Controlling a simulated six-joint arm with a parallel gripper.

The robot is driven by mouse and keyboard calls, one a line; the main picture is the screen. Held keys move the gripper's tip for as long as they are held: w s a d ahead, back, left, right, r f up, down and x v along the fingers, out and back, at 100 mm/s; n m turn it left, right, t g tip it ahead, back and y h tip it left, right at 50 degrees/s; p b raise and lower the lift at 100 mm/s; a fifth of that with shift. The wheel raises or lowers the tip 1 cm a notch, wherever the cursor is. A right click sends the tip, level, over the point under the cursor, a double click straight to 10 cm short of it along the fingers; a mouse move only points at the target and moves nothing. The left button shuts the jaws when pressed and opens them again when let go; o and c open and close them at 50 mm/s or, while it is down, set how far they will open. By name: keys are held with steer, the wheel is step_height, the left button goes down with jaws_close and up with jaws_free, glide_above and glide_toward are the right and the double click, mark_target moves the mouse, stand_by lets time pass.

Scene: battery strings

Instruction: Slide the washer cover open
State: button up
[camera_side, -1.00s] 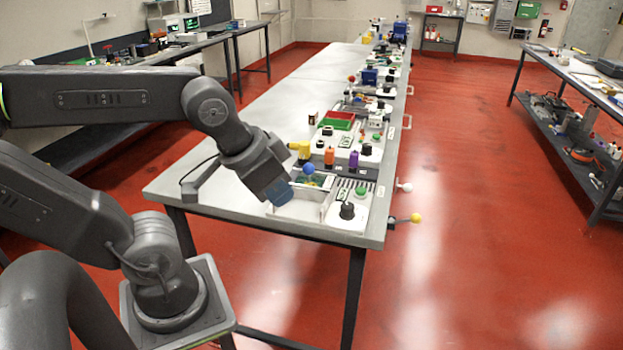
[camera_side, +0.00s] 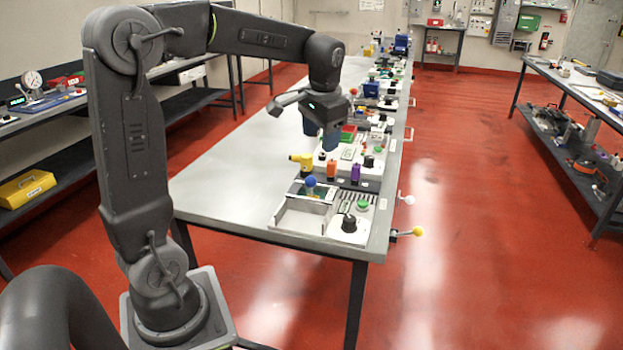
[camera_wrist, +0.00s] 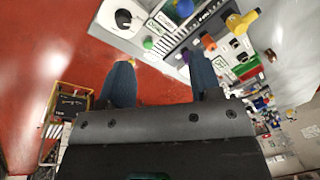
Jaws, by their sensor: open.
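At the near end of the long table is a white open-topped box (camera_side: 302,220). A dark panel with a blue ball knob (camera_side: 310,181) lies along its far side; this looks like a sliding cover, but I cannot tell for sure which part is the washer cover. The blue knob also shows at the top of the wrist view (camera_wrist: 184,7), partly cut off. My gripper (camera_side: 322,138) is open and empty, pointing down above the table, beyond the box. In the wrist view, its two blue fingers (camera_wrist: 160,62) are apart with nothing between them.
Beside the box stand a black knob (camera_side: 349,223) and a green knob (camera_side: 363,204). Beyond are orange (camera_side: 332,168) and purple (camera_side: 355,172) pieces and a yellow part (camera_side: 301,162). A yellow-ended lever (camera_side: 417,231) sticks out past the table edge. The table's left side is bare.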

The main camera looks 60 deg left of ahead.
steer(key=g, duration=0.1)
glide_above(312, 177)
steer(key=d, duration=0.3)
steer(key=f, duration=0.2)
steer(key=a+f, duration=0.1)
steer(key=f, duration=0.3)
steer(key=a+f, duration=0.1)
steer(key=f, duration=0.4)
steer(key=a+f, duration=0.1)
steer(key=f, duration=0.3)
steer(key=shift+a+f, duration=0.1)
steer(key=shift+f, duration=0.1)
jaws_close()
